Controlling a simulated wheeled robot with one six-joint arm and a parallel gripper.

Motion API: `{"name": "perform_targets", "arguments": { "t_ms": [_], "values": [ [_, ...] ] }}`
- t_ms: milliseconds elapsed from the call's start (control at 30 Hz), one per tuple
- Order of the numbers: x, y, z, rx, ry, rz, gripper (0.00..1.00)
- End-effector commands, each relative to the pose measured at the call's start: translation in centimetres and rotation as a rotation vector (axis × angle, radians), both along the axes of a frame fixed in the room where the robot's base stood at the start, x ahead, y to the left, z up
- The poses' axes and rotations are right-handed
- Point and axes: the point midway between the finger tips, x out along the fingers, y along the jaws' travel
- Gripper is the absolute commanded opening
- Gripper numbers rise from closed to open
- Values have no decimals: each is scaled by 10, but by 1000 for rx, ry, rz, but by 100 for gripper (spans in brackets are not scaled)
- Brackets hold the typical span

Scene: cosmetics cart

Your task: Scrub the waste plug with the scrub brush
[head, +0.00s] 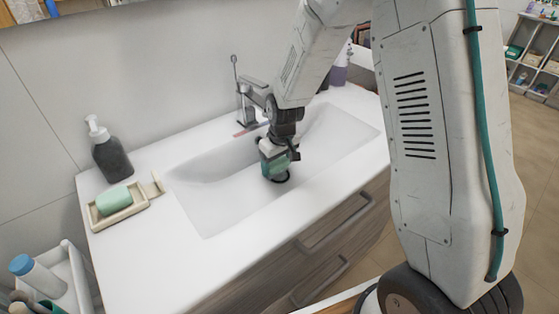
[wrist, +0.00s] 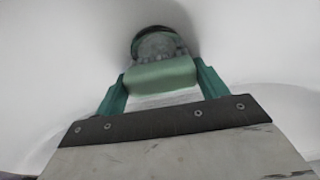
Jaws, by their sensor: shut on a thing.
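My gripper (head: 276,162) reaches down into the white sink basin, pointing at its floor. In the wrist view its two green fingers (wrist: 160,88) are shut on a light green block, which I take to be the scrub brush (wrist: 160,75). Just beyond the brush is a round grey, speckled disc with a dark rim, apparently the waste plug (wrist: 158,44). The brush overlaps its near edge; I cannot tell whether they touch. In the head view a dark round edge (head: 282,180) shows under my gripper, and the brush cannot be made out.
The basin (head: 215,205) has sloped white walls around my gripper. A chrome faucet (head: 247,105) stands behind it, close to my arm. On the counter's left are a dark soap dispenser (head: 110,155) and a dish (head: 120,214) with green soap (head: 113,201). The front counter is clear.

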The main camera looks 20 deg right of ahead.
Motion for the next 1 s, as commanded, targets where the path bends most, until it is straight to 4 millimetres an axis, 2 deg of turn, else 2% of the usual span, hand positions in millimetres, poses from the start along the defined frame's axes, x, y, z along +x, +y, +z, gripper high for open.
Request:
{"name": "perform_targets", "arguments": {
  "t_ms": [467, 1000],
  "values": [
    [-21, -7, 1, 0, 1, -2, 50],
    [5, 2, -1, 0, 1, 0, 50]
  ]
}}
